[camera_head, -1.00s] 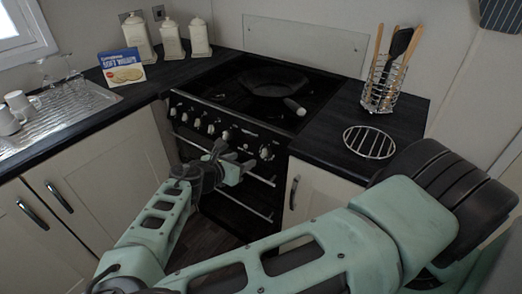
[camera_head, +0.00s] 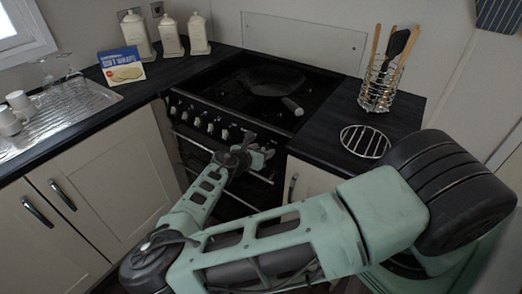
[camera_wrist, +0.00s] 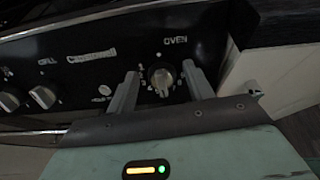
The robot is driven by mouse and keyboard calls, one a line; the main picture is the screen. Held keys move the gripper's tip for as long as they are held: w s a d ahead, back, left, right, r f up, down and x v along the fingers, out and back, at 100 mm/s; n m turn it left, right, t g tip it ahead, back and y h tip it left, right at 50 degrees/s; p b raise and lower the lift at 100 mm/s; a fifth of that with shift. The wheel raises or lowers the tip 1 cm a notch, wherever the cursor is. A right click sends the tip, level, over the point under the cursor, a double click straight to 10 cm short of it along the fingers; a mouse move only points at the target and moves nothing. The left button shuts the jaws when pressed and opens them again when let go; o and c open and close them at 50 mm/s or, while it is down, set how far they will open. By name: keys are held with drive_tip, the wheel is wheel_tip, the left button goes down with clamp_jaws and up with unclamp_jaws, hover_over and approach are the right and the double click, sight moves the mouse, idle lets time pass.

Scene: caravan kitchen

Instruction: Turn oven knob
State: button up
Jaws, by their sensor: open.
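The oven knob (camera_wrist: 163,79) is silver and round under the "OVEN" label in the wrist view, on the black front panel of the cooker (camera_head: 215,125). My gripper (camera_wrist: 162,82) is open, with one finger to the left of the knob and one to the right. The knob shows between the two fingertips; I cannot tell whether either finger touches it. In the head view my gripper (camera_head: 262,152) is at the right part of the cooker front, and my arm and hand hide the oven knob there.
Other knobs (camera_wrist: 42,97) line the panel to the left. Oven door handles (camera_head: 245,172) lie below. A frying pan (camera_head: 272,82) sits on the hob. A utensil rack (camera_head: 379,92) and a round wire trivet (camera_head: 365,141) stand on the right counter. Cupboards (camera_head: 130,160) flank the cooker.

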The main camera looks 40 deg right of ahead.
drive_tip(key=c, duration=1)
drive_tip(key=shift+o, duration=0.2)
